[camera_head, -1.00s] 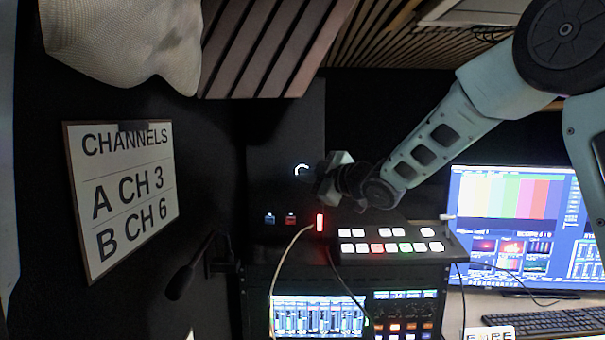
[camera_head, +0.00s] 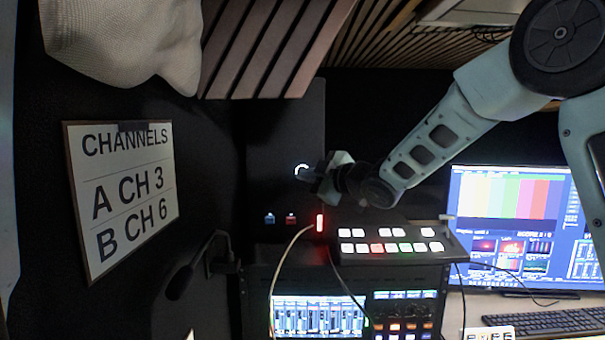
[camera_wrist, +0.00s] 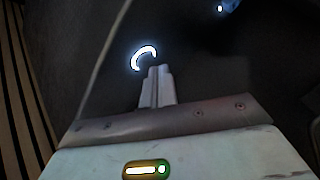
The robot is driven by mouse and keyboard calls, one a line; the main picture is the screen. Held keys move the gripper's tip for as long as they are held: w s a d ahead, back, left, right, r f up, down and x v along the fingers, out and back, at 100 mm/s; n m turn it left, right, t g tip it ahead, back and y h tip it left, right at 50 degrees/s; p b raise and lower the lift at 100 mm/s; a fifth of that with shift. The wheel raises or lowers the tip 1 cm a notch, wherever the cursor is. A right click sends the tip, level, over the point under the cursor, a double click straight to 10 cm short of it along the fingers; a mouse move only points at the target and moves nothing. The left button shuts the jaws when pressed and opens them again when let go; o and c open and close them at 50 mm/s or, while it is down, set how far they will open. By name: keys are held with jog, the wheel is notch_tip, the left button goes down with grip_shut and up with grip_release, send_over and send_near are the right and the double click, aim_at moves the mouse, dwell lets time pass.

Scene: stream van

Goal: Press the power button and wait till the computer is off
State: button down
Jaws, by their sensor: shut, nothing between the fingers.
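The computer is a black tower (camera_head: 283,135) standing on the rack, left of the arm. Its power button shows as a white lit ring (camera_head: 300,170) on its face. In the wrist view the ring (camera_wrist: 144,57) is a bright arc, with its lower part hidden behind my fingertips. My gripper (camera_head: 306,174) is shut and empty, with its fingertips at the lower edge of the ring. In the wrist view the closed fingers (camera_wrist: 158,72) point at the button. I cannot tell whether they touch it.
Below the tower are a blue and a red port (camera_head: 291,219), a red light (camera_head: 320,222) and a switcher panel (camera_head: 395,246) with lit buttons. A monitor (camera_head: 515,220) with colour bars is at the right. A microphone (camera_head: 185,275) juts out at the left.

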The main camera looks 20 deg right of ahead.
jog(key=shift+w+d, duration=0.2)
jog(key=shift+w, duration=0.35)
dwell(0.7)
jog(key=shift+s, duration=0.1)
jog(key=shift+s+a+b, duration=0.25)
jog(key=shift+s+b, duration=0.2)
jog(key=shift+s, duration=0.25)
jog(key=shift+s, duration=0.1)
jog(key=shift+s+a+b, duration=0.25)
jog(key=shift+s+b, duration=0.2)
jog(key=shift+s, duration=0.3)
jog(key=shift+s+a+b, duration=0.3)
jog(key=shift+s+b, duration=0.1)
jog(key=shift+s, duration=0.4)
jog(key=shift+s+a+b, duration=0.25)
jog(key=shift+s+b, duration=0.2)
jog(key=shift+s, duration=0.3)
